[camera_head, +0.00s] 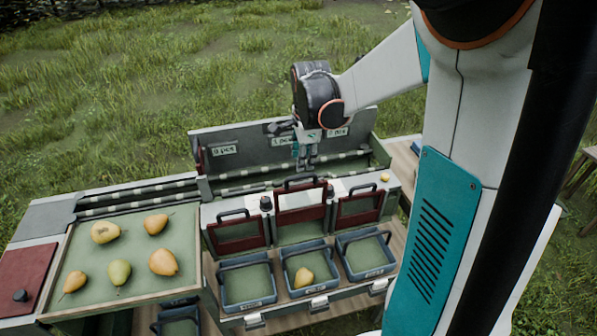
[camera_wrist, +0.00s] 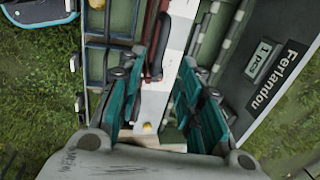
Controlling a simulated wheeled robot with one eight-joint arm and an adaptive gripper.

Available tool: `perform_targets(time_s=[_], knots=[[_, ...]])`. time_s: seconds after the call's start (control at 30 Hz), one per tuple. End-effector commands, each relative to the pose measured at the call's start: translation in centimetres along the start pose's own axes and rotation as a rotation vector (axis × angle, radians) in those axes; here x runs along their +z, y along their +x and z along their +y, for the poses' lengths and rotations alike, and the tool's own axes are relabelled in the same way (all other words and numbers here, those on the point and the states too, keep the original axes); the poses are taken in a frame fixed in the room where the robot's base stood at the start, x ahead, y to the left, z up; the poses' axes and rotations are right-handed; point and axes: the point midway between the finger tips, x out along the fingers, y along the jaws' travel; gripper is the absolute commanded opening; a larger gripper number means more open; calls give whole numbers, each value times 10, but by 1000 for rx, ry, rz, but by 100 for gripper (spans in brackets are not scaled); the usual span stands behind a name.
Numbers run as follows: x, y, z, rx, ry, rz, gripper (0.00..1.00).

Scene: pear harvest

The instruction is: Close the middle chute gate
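The middle chute gate (camera_head: 302,204) is a dark red panel with a black handle (camera_head: 300,181) on top. It stands raised, higher than the left gate (camera_head: 237,233) and the right gate (camera_head: 359,207). My gripper (camera_head: 306,162) points down just behind and above the middle handle, apart from it as far as I can tell. In the wrist view my gripper (camera_wrist: 158,80) has its two teal fingers spread wide with nothing held. A dark red gate part with its handle (camera_wrist: 157,45) shows beyond and between the fingertips.
Three blue trays stand below the gates; the middle tray (camera_head: 288,287) holds a pear (camera_head: 303,277). A sorting tray (camera_head: 190,236) with several pears is at left. A grey back panel (camera_head: 237,150) with labels rises behind my gripper. A yellow button (camera_head: 384,177) sits at right.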

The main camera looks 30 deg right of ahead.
Motion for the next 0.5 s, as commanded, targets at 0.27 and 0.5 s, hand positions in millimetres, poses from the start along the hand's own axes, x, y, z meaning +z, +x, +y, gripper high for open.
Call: perform_targets(time_s=[0.27, 0.5], knots=[[0, 53, 0, -1, -1, 0, 33], [0, 74, 0, -1, -2, 0, 33]])
